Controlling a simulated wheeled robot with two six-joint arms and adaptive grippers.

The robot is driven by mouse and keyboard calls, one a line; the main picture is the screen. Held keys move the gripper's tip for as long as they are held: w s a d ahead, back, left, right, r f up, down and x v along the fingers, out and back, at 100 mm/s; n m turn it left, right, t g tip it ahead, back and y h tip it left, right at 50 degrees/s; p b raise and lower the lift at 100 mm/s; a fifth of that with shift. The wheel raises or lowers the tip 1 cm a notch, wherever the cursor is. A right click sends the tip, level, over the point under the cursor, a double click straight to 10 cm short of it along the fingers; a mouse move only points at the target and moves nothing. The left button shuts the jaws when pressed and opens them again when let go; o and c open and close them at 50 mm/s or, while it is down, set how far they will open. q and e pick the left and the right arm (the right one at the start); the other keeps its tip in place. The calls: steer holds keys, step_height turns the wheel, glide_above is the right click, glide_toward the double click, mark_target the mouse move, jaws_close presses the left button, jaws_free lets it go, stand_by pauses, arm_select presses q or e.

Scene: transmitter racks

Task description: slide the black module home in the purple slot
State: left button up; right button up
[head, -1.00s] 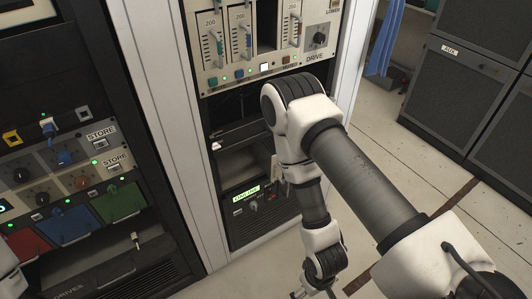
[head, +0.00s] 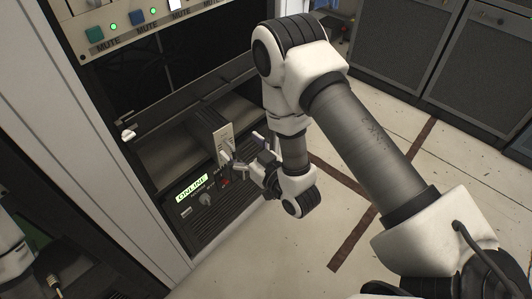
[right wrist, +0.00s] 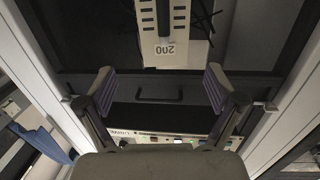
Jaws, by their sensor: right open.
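A module with a pale faceplate (head: 224,138) and a grey side stands in the open bay of the rack, above the ONLINE panel. In the right wrist view its pale face (right wrist: 166,22) reads 200, upside down. I cannot tell whether this is the black module. My right gripper (head: 246,153) is just in front of it at the bay's mouth. In the right wrist view my right gripper (right wrist: 160,80) is open, its fingers wide apart with nothing between them, and the module lies beyond the fingertips. No purple slot shows. My left gripper is not in view.
The ONLINE panel (head: 205,204) with knobs is below the bay. A drawer-like bar (head: 185,98) crosses above it, and MUTE buttons (head: 137,18) line the top. A white rack post (head: 100,150) stands left. Open floor (head: 250,265) and grey cabinets (head: 480,65) are right.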

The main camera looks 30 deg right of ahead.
mark_target(224, 135)
steer(key=shift+w+f+t+b, duration=0.15)
steer(key=shift+w+f+b, duration=0.15)
steer(key=shift+f, duration=0.3)
steer(key=shift+w+f+t+b, duration=0.2)
steer(key=shift+f+b, duration=0.2)
steer(key=shift+f, duration=0.2)
steer(key=shift+a+r+n+y, duration=0.3)
steer(key=shift+a+r, duration=0.25)
steer(key=shift+r, duration=0.3)
arm_select(q)
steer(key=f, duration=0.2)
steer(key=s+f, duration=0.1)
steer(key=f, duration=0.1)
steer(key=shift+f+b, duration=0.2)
steer(key=shift+b, duration=0.1)
arm_select(e)
steer(key=x, duration=0.6)
steer(key=shift+w+d+f, duration=0.1)
steer(key=shift+w+f, duration=0.15)
steer(key=shift+w, duration=0.2)
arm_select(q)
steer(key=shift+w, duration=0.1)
arm_select(e)
steer(key=shift+c, duration=0.4)
jaws_close()
arm_select(q)
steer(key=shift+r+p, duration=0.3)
steer(key=shift+p, duration=0.05)
arm_select(e)
steer(key=shift+r, duration=0.35)
